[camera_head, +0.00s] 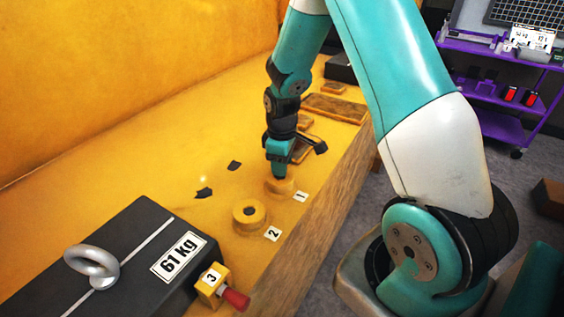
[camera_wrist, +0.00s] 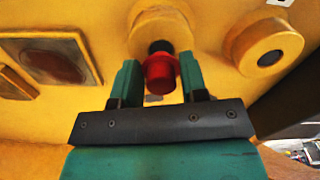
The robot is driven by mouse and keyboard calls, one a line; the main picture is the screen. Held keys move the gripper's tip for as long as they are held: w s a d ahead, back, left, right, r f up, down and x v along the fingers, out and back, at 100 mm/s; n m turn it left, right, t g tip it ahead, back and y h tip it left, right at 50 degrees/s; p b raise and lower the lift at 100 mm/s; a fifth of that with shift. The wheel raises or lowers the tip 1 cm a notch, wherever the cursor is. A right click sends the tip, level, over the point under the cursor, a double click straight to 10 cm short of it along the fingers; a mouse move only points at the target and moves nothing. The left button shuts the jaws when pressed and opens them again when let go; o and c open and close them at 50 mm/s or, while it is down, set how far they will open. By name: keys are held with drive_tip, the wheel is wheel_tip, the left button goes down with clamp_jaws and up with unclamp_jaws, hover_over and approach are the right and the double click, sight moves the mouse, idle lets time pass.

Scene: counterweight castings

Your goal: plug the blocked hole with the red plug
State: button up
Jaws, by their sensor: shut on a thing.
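My gripper (camera_wrist: 159,76) is shut on a red plug (camera_wrist: 161,72) with a dark end, and points at a round yellow boss (camera_wrist: 140,30). In the head view my gripper (camera_head: 280,172) is down at this boss (camera_head: 283,187), beside label 1 (camera_head: 301,196). The plug hides the boss's middle; I cannot tell whether its dark end is in the hole. A second boss (camera_head: 241,219) with a dark open hole is by label 2 (camera_head: 272,234); it also shows in the wrist view (camera_wrist: 245,50). A yellow fitting with label 3 (camera_head: 211,279) has a red tapered piece (camera_head: 235,299) on it.
A black 61 kg block (camera_head: 130,240) with a metal eye bolt (camera_head: 92,265) stands front left. Dark scraps (camera_head: 204,192) lie on the yellow surface. A yellow wall (camera_head: 120,80) rises behind. A purple cart (camera_head: 500,125) stands at right beyond the floor.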

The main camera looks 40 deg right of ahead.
drive_tip(key=shift+f+b, duration=0.9)
drive_tip(key=shift+f, duration=0.45)
drive_tip(key=o, duration=1)
drive_tip(key=shift+r, duration=0.1)
wheel_tip(320, 180, up, 17)
drive_tip(key=b, duration=0.2)
drive_tip(key=shift+r, duration=0.2)
drive_tip(key=s+a+r+y, duration=0.3)
drive_tip(key=s+a+y, duration=0.1)
drive_tip(key=s+a, duration=1.7)
drive_tip(key=shift+s+a, duration=0.3)
drive_tip(key=shift+a, duration=0.55)
